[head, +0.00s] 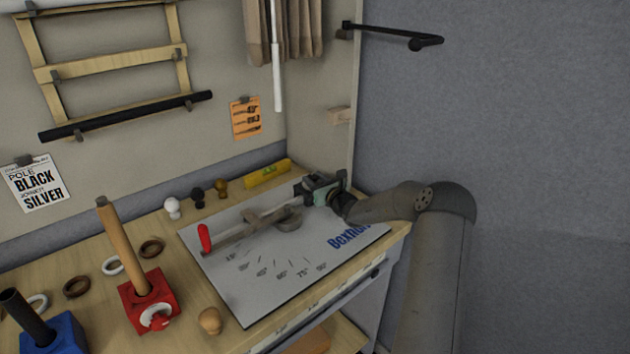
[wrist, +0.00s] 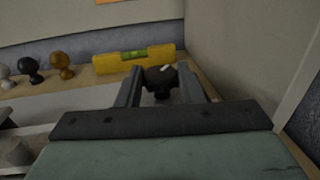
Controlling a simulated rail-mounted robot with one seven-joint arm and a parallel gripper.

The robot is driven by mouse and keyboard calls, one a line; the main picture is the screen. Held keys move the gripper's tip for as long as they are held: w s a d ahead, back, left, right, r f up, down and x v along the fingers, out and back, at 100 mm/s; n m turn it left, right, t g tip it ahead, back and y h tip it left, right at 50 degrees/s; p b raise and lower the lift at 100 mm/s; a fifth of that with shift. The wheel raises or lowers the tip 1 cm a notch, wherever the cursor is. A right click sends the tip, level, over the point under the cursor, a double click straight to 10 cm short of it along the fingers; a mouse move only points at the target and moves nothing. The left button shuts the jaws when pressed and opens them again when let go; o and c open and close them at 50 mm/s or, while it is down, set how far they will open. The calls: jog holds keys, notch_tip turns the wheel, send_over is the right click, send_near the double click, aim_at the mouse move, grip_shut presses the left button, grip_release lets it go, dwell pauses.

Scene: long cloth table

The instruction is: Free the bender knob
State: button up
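The bender sits on a grey board (head: 240,285) printed with angle marks. Its long bar has a red handle (head: 204,238) at the left end, and a round grey die (head: 288,222) sits near the board's middle. My gripper (head: 304,190) is at the board's far right corner, over the right end of the bender. In the wrist view, a dark lobed knob (wrist: 161,78) with a small light mark stands between my two fingers (wrist: 161,90). The fingers are on either side of it and very close. I cannot tell whether they touch it. In the head view my gripper hides the knob.
A yellow spirit level (head: 267,174) lies behind the board against the wall; it also shows just beyond the knob in the wrist view (wrist: 120,62). White, black and brass ball knobs (head: 197,197) stand left of it. A red block with a wooden pole (head: 150,295) stands front left.

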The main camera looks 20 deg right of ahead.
jog(key=shift+d+n+y, duration=0.1)
jog(key=shift+n+y, duration=0.2)
jog(key=shift+y, duration=0.1)
jog(key=n+y, duration=0.1)
jog(key=n+g+y, duration=0.1)
jog(key=y, duration=0.1)
jog(key=shift+w+d+n+y, duration=0.1)
jog(key=shift+d+n+y, duration=0.05)
jog(key=shift+n+y, duration=0.15)
jog(key=n+g+y, duration=0.1)
jog(key=n+y+b, duration=0.1)
jog(key=y, duration=0.1)
jog(key=shift+w+d+f+g, duration=0.1)
jog(key=shift+f+g, duration=0.05)
jog(key=shift+g, duration=0.25)
jog(key=shift+d+n+g+y+b, duration=0.1)
jog(key=shift+n+g+y+b, duration=0.65)
jog(key=shift+y, duration=0.25)
jog(key=shift+n+g+y, duration=0.35)
jog(key=shift+y, duration=0.05)
jog(key=shift+r, duration=0.2)
jog(key=o, duration=1)
